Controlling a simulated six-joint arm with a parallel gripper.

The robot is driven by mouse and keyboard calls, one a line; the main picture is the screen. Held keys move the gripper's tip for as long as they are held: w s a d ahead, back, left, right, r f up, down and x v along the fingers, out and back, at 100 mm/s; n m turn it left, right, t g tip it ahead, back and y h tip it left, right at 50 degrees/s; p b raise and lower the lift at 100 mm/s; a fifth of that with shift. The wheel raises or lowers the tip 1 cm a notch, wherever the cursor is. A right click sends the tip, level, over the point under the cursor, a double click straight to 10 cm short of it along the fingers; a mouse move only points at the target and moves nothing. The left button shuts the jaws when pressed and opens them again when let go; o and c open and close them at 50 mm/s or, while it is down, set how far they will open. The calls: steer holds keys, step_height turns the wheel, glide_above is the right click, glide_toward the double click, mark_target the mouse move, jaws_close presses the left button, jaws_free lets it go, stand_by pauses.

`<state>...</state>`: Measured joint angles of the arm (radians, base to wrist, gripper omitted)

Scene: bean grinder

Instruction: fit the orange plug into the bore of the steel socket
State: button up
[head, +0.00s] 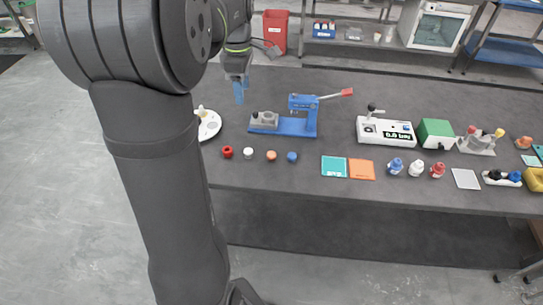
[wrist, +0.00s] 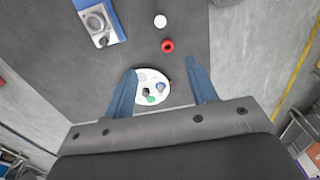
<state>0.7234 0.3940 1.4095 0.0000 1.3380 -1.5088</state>
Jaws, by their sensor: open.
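The orange plug (head: 271,155) stands on the dark table near its front edge, between a white and a blue piece. The steel socket (head: 264,119) appears to be the grey block on the blue base of the press, left of its column. That block also shows at the upper left of the wrist view (wrist: 96,22); its bore is too small to judge. My gripper (head: 239,98) is above the table, behind and left of the press. In the wrist view its blue fingers (wrist: 160,66) are apart with nothing held. The orange plug is not seen in the wrist view.
A blue press (head: 303,117) with a red-tipped lever stands beside the socket. A red piece (head: 227,151), a white piece (head: 248,152) and a blue piece (head: 292,157) share the plug's row. A round white palette (wrist: 142,99) lies below my fingers. Teal and orange pads (head: 361,169) lie right.

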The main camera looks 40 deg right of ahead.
steer(key=n+h, duration=0.5)
steer(key=n, duration=0.5)
glide_above(271, 154)
steer(key=a, duration=0.2)
steer(key=f, duration=1.8)
steer(key=shift+s+a+f, duration=0.15)
steer(key=shift+s+f, duration=0.2)
steer(key=shift+y, duration=0.3)
steer(key=shift+w+x, duration=0.15)
steer(key=shift+x, duration=1.2)
steer(key=shift+w+x, duration=0.15)
steer(key=shift+x, duration=1.2)
steer(key=shift+a, duration=0.1)
steer(key=c, duration=1.1)
steer(key=shift+o, duration=0.2)
